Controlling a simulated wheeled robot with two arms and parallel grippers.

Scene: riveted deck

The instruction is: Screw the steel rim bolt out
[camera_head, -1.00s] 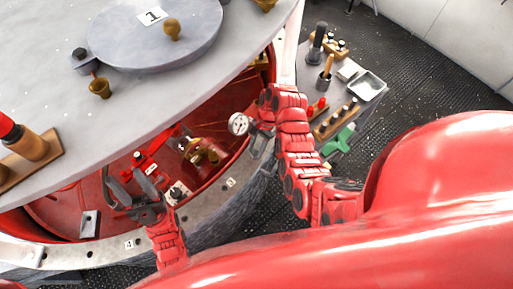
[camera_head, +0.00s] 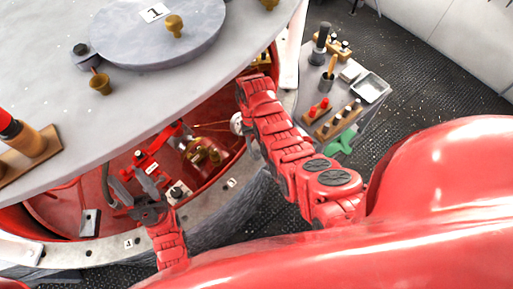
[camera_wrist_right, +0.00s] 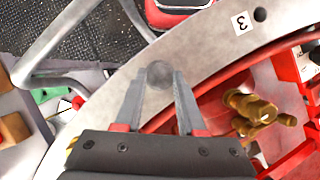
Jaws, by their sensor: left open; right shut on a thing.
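The steel rim bolt (camera_wrist_right: 159,74) shows as a round grey head in the right wrist view, at the pale metal rim (camera_wrist_right: 205,52). My right gripper (camera_wrist_right: 158,88) is shut on it, one finger on each side. The bolt's shank is hidden, so I cannot tell how far it is out of the rim. My left gripper (camera_head: 150,192) is open and empty in the head view, over the front of the red well near the rim.
A large grey lid (camera_head: 150,95) overhangs the red well (camera_head: 60,205). Brass fittings (camera_head: 200,155) and a partly covered white gauge (camera_head: 236,123) are inside. Rim label 3 (camera_wrist_right: 240,22) is beside an empty hole. A side bench with tools and a tray (camera_head: 370,88) stands at right.

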